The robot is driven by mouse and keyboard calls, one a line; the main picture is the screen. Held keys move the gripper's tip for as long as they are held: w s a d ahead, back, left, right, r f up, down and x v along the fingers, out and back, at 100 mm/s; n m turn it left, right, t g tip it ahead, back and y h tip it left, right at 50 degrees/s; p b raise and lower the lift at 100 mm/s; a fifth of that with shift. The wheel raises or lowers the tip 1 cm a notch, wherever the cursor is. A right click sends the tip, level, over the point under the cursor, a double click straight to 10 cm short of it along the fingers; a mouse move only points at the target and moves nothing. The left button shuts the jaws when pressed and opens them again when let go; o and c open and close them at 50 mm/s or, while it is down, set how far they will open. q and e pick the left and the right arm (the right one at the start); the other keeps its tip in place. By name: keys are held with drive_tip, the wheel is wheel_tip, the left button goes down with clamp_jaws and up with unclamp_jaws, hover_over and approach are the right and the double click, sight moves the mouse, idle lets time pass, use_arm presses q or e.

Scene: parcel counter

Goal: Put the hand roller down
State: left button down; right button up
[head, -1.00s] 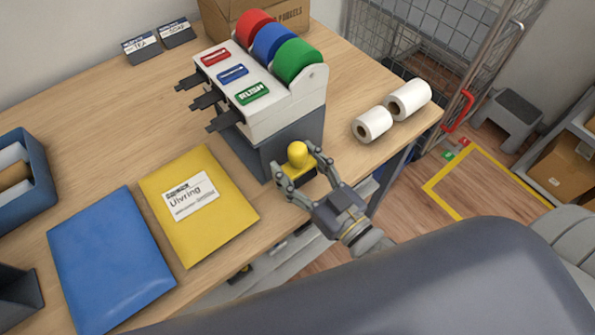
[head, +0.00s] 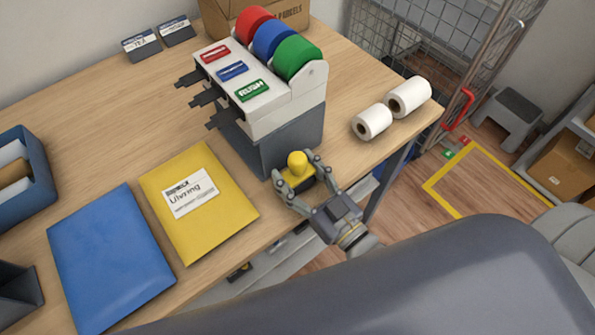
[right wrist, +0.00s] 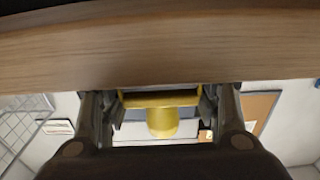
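The hand roller (head: 297,160) has a yellow knob and shows near the counter's front edge, beside the grey base of the label dispenser. My right gripper (head: 296,174) has its fingers on both sides of it and is shut on it. In the right wrist view the yellow frame and knob of the roller (right wrist: 163,120) sit between the two fingers. The roller's underside is hidden, and I cannot tell whether it touches the counter (head: 345,165). My left gripper is not in view.
The dispenser (head: 285,115) with red, blue and green rolls stands just behind the roller. Two white rolls (head: 372,122) lie to the right. A yellow mailer (head: 215,225) and a blue mailer (head: 108,260) lie to the left. Bare wood shows between dispenser and white rolls.

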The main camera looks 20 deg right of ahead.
drive_tip(key=o, duration=0.4)
drive_tip(key=shift+s+f, duration=0.1)
drive_tip(key=shift+f, duration=0.6)
drive_tip(key=shift+r, duration=0.1)
drive_tip(key=shift+r, duration=0.65)
drive_tip(key=shift+b+v, duration=0.8)
drive_tip(key=shift+v, duration=5.05)
drive_tip(key=shift+r, duration=0.2)
